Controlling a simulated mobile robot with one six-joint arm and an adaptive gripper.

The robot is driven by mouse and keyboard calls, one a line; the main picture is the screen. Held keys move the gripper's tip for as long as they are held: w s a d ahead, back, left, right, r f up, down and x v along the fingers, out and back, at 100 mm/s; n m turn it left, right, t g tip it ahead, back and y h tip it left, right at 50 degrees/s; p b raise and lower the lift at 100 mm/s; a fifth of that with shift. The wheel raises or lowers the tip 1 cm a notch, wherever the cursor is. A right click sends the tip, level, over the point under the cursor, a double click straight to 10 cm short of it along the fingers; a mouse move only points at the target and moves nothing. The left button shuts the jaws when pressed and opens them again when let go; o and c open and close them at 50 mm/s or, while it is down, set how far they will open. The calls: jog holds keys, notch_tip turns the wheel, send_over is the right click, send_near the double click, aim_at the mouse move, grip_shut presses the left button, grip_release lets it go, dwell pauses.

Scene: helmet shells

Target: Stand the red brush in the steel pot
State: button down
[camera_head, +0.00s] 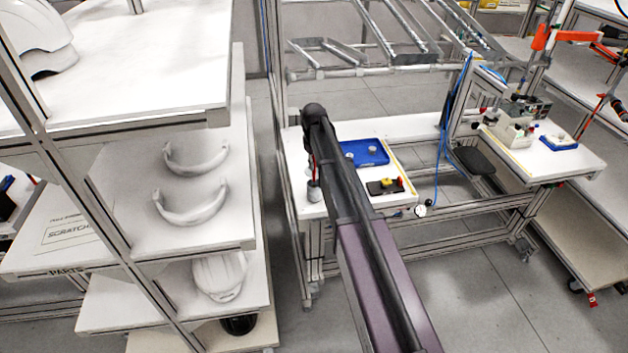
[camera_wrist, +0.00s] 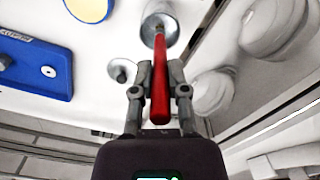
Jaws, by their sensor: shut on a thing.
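The red brush (camera_wrist: 160,75) is between the fingers of my gripper (camera_wrist: 159,82) in the wrist view, and the fingers are shut on its handle. Its far end overlaps the round mouth of the steel pot (camera_wrist: 151,13). I cannot tell how deep it reaches inside. In the head view the steel pot (camera_head: 314,191) is a small grey cylinder on the left part of the white workbench.
A blue tray (camera_head: 372,151) lies on the bench (camera_head: 418,127), with a dark plate (camera_head: 384,187) in front of it. A small metal piece (camera_wrist: 122,70) stands near the pot in the wrist view. A shelf rack with helmet shells (camera_head: 218,274) stands to the left.

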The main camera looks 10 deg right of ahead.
aim_at(315, 181)
jog(key=shift+f+b, duration=0.3)
jog(key=shift+f, duration=0.25)
jog(key=shift+f+b, duration=1.85)
jog(key=shift+f, duration=0.1)
jog(key=c, duration=0.6)
grip_release()
jog(key=shift+c, duration=0.2)
notch_tip(315, 181, up, 12)
jog(key=p, duration=1.2)
jog(key=shift+w, duration=0.15)
